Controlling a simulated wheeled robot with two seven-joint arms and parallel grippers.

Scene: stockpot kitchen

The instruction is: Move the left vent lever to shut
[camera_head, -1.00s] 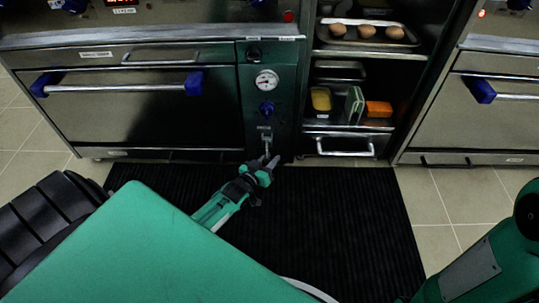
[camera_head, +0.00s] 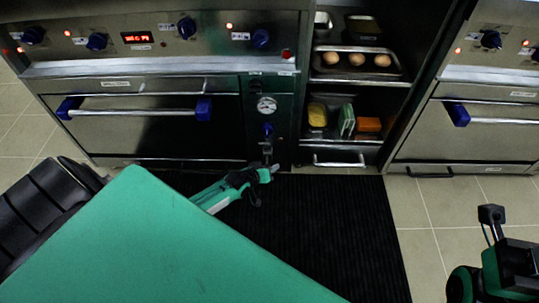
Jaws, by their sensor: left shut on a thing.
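The small metal vent lever (camera_head: 267,149) is low on the narrow dark panel, below a round gauge (camera_head: 266,105) and a blue knob (camera_head: 267,129). My left gripper (camera_head: 270,170) is shut at the lever's lower end, just above the floor mat. The fingers hide that end, and its exact angle is hard to read at this size. My right arm shows at the lower right edge; its gripper fingers are not visible.
A steel oven (camera_head: 155,125) with blue handle ends stands left of the panel. An open shelf unit right of it holds an egg tray (camera_head: 345,75) and sponges, above a low bar handle (camera_head: 338,160). A black ribbed mat (camera_head: 320,230) covers the floor.

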